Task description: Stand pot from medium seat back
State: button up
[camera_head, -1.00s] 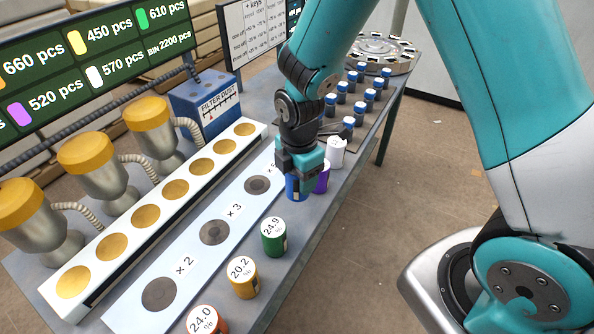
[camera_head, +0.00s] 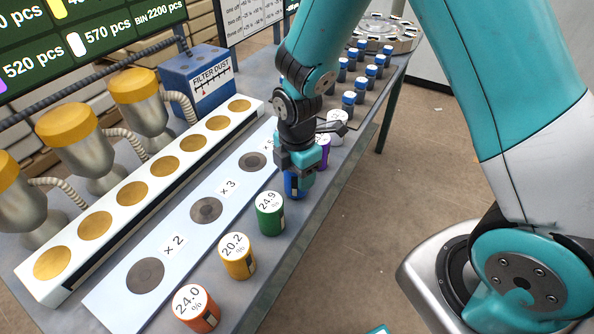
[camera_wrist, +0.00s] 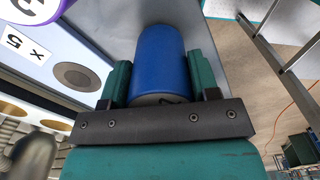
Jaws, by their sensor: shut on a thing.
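My gripper (camera_head: 296,168) is shut on a blue pot (camera_head: 293,187), with its teal fingers on both sides of it in the wrist view (camera_wrist: 160,62). The blue pot is in the row of pots along the bench's front edge, between the green pot (camera_head: 269,214) and the purple pot (camera_head: 322,150). I cannot tell whether its base touches the bench. The medium seat (camera_head: 206,210), a dark disc marked x 3 on the pale strip, is empty. The large seat (camera_head: 145,275) and small seat (camera_head: 253,161) are also empty.
The yellow pot (camera_head: 237,257) and orange pot (camera_head: 195,308) stand nearer in the row, and a white pot (camera_head: 334,125) stands beyond the purple one. Several blue-capped bottles (camera_head: 361,82) stand farther back. A white rail (camera_head: 130,195) with gold discs lies left of the strip.

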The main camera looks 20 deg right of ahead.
jog(key=shift+f+b, duration=0.3)
jog(key=shift+f, duration=0.15)
jog(key=o, duration=1.1)
notch_tip(320, 180, up, 17)
jog(key=s+a+r+m+y, duration=0.1)
jog(key=s+m, duration=0.3)
jog(key=s, duration=0.2)
jog(key=s+a+r+m+y, duration=0.1)
jog(key=s+a+r+m, duration=0.1)
jog(key=s+m, duration=0.2)
jog(key=s+a+r+m+y, duration=0.1)
jog(key=s+r+m+y, duration=0.1)
jog(key=s+m, duration=0.2)
jog(key=shift+s+a+r+m, duration=0.1)
jog(key=shift+s+m, duration=0.1)
jog(key=shift+s, duration=0.7)
jog(key=shift+s+a+m, duration=0.1)
jog(key=shift+s+m, duration=0.1)
jog(key=shift+s, duration=0.7)
